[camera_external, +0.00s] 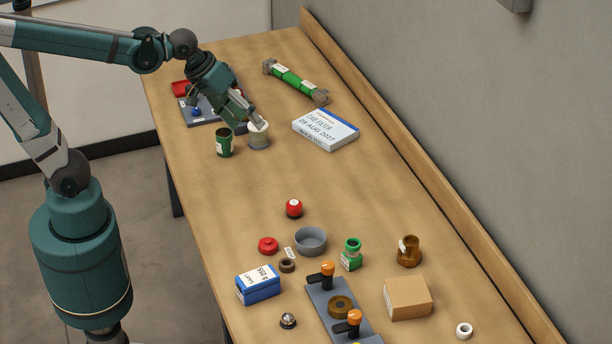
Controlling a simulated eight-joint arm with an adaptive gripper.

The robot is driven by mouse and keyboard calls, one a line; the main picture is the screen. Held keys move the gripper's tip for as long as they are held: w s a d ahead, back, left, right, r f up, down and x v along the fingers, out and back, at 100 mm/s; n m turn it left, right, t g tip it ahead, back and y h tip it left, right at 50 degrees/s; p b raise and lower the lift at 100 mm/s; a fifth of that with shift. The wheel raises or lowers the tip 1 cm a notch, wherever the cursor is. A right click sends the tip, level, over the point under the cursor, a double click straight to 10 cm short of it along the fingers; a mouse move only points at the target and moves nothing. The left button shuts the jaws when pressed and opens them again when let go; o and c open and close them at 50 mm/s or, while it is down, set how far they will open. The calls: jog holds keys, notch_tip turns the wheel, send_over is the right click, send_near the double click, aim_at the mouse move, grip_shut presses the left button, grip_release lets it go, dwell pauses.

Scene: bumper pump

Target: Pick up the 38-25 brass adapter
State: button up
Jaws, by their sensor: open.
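A brown, brass-like stepped fitting (410,252) with a small white label stands upright on the right part of the table. It looks like the adapter, but its label is too small to read. My gripper (260,124) is far from it, at the upper left of the table. It points down at the rim of a pale grey cup (258,140) and overlaps it in the picture. I cannot tell whether the fingers touch the cup. The jaws are open, and the fingertips are partly hard to make out.
A green can (225,143) stands close beside the cup. A carton (407,298) stands just in front of the fitting. The table (340,180) is clear in the middle.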

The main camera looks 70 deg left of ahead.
jog(key=w+d+f+n+g, duration=0.1)
jog(key=w+d+n, duration=0.45)
jog(key=w, duration=0.65)
jog(key=n+g+h, duration=0.2)
jog(key=n+g, duration=0.1)
jog(key=n, duration=1)
send_near(411, 250)
jog(key=a+f, duration=0.1)
jog(key=w+a+f, duration=0.1)
jog(key=f, duration=0.1)
jog(key=shift+w+a+f, duration=0.1)
jog(key=shift+w+f, duration=0.1)
jog(key=shift+f, duration=0.05)
jog(key=shift+w+d+f+h, duration=0.1)
jog(key=shift+d+f+h, duration=0.15)
jog(key=shift+f+h, duration=0.05)
jog(key=shift+f, duration=0.15)
jog(key=shift+x, duration=1.1)
jog(key=shift+f, duration=0.1)
jog(key=shift+x, duration=2.55)
